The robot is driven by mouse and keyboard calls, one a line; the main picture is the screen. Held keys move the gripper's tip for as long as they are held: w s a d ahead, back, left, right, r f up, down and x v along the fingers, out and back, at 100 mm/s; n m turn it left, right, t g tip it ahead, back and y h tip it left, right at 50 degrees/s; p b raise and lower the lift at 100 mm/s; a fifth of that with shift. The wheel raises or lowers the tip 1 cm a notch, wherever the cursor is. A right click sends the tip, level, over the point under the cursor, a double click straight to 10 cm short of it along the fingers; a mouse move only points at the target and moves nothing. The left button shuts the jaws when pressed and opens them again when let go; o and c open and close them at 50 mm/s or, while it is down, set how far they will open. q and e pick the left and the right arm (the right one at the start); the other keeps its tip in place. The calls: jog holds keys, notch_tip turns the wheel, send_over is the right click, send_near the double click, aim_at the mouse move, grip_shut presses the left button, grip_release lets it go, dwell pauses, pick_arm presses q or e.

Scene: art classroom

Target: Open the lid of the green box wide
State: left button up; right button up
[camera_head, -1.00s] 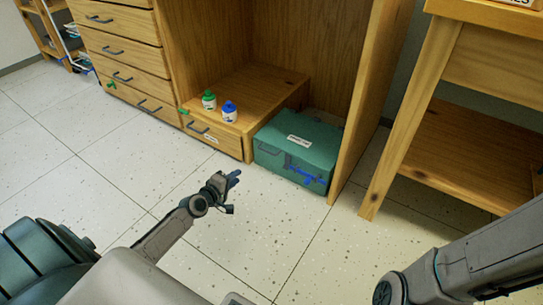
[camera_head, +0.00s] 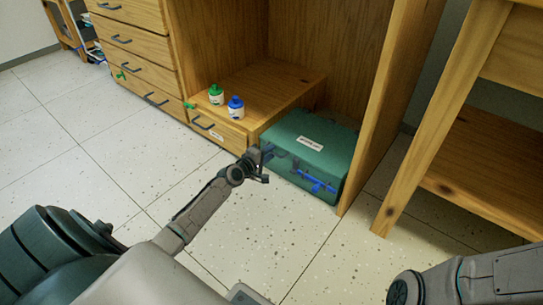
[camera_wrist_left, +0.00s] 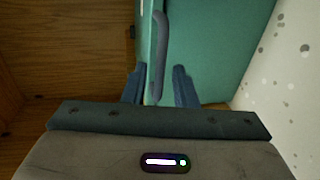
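The green box (camera_head: 325,160) stands on the floor inside the wooden cabinet's open bay. Its lid is shut, with a white label on top and blue fittings (camera_head: 316,182) on the front. My left gripper (camera_head: 269,152) is at the box's front left. In the left wrist view the green box surface (camera_wrist_left: 215,40) fills the upper middle and right. There my left gripper (camera_wrist_left: 159,88) is open, its fingers on either side of a dark grey handle-like bar (camera_wrist_left: 158,50), with gaps visible. I cannot tell whether anything touches. My right gripper is out of view.
A blue-capped bottle (camera_head: 236,108) and a green-capped bottle (camera_head: 216,95) stand on the low wooden drawer unit left of the box. A cabinet side panel (camera_head: 395,100) rises close on the box's right. A wooden table (camera_head: 450,140) stands further right. The floor in front is clear.

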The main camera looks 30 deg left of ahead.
pick_arm(q)
jog(key=shift+x, duration=0.85)
jog(key=shift+c, duration=0.3)
grip_shut()
